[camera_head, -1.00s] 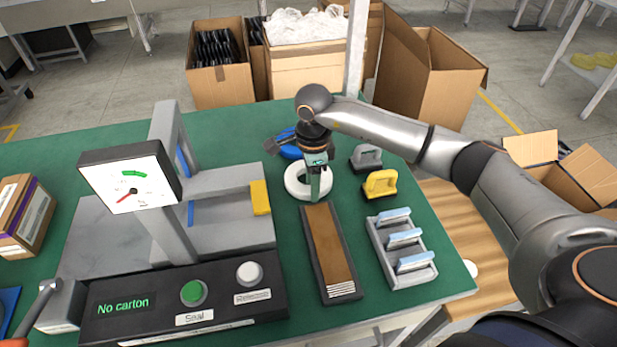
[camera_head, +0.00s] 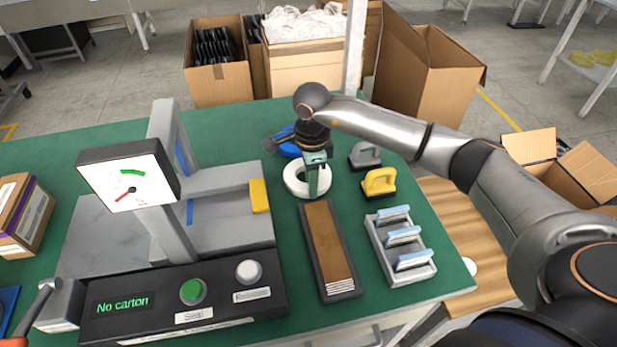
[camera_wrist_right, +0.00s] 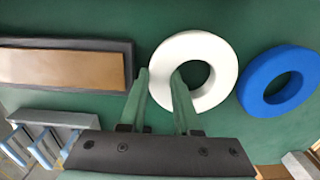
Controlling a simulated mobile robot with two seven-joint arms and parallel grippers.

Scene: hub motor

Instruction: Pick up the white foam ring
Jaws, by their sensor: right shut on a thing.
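My right gripper (camera_head: 313,190) points down at the ring's right side. In the right wrist view its green fingers (camera_wrist_right: 160,82) straddle the ring's wall, one outside and one in the hole. It is shut on that wall. The ring still appears to rest at table level. A blue ring (camera_wrist_right: 278,82) lies beside the white one, partly hidden behind my gripper in the head view (camera_head: 289,150). My left gripper is not in view.
A grey rack with light blue pieces (camera_head: 402,245), a yellow handled block (camera_head: 379,183) and a grey one (camera_head: 364,156) stand to the right. The sealing machine (camera_head: 185,290) fills the left.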

